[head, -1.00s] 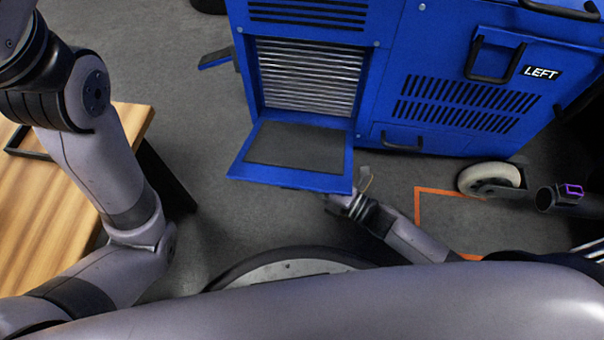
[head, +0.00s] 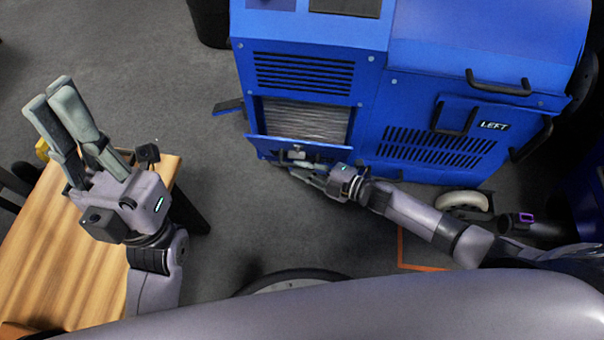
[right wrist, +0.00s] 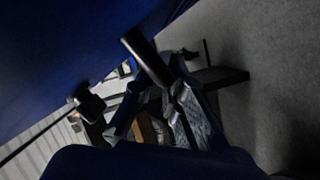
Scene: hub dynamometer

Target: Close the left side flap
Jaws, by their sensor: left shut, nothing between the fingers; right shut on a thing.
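The left side flap (head: 268,147) is a blue panel at the lower front of the blue machine. In the head view it is tilted up steeply, and the grille behind it still shows above its top edge. My right gripper (head: 300,168) is at the flap's outer face and shut on it; the exact grip is hard to see. In the right wrist view its fingers (right wrist: 160,115) are dark, with a black bar (right wrist: 148,58) at their tips. My left gripper (head: 52,97) is shut and empty, raised above the wooden table, away from the machine.
The blue machine (head: 330,75) has black handles, vents and a LEFT label (head: 494,125). A wooden table (head: 50,255) stands at the left. A caster wheel (head: 463,203) is at the machine's lower right. Grey floor between the table and machine is clear.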

